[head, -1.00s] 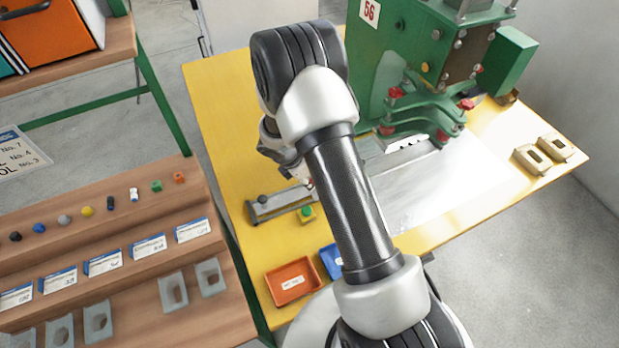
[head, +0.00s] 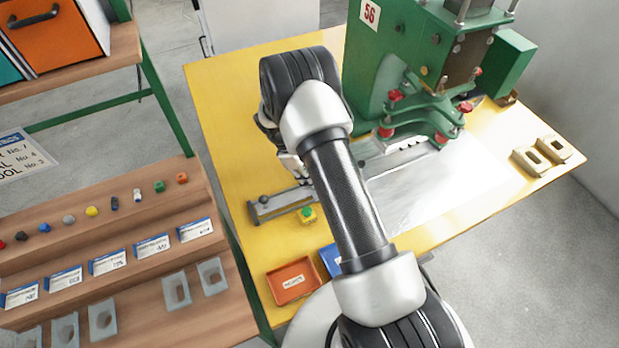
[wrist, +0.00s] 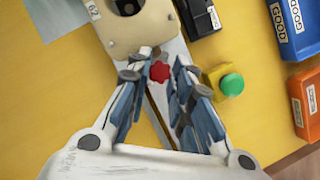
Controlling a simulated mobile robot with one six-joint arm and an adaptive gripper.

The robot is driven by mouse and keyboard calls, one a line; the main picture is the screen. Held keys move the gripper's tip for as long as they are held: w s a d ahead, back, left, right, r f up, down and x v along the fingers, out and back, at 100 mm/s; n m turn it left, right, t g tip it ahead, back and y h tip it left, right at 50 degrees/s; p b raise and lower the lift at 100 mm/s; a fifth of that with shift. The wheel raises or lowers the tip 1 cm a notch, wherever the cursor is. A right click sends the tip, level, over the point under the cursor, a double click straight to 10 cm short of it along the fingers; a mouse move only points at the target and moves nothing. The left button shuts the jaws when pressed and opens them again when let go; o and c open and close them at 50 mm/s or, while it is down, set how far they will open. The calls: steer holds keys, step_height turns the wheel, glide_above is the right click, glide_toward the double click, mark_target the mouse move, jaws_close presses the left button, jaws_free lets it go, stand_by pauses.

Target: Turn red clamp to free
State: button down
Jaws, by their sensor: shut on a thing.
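The red clamp (wrist: 160,71) shows in the wrist view as a small lobed red knob on a metal rail, next to a beige block (wrist: 140,28). My gripper (wrist: 160,74) has its fingertips on either side of the red knob and is shut on it. How far the clamp is turned cannot be told. In the head view my arm hides the clamp and most of my gripper. The left end of the rail (head: 285,204) shows there on the yellow table.
A green button (wrist: 232,84) on a yellow box sits right beside my gripper. A black box (wrist: 199,16) lies beyond it. Blue (head: 330,261) and orange (head: 292,281) trays are near the table's front edge. The green machine (head: 400,70) with red knobs stands behind.

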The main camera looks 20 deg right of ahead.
steer(key=m, duration=0.2)
steer(key=m+g+y+b, duration=0.1)
steer(key=m, duration=0.1)
steer(key=shift+w+d+m, duration=0.15)
steer(key=shift+m, duration=0.15)
steer(key=shift+d+m+g+y+b, duration=0.15)
steer(key=shift+m+g+y+b, duration=0.45)
steer(key=shift+m, duration=1.2)
steer(key=shift+y, duration=0.3)
steer(key=c, duration=1.4)
jaws_free()
steer(key=shift+v, duration=4)
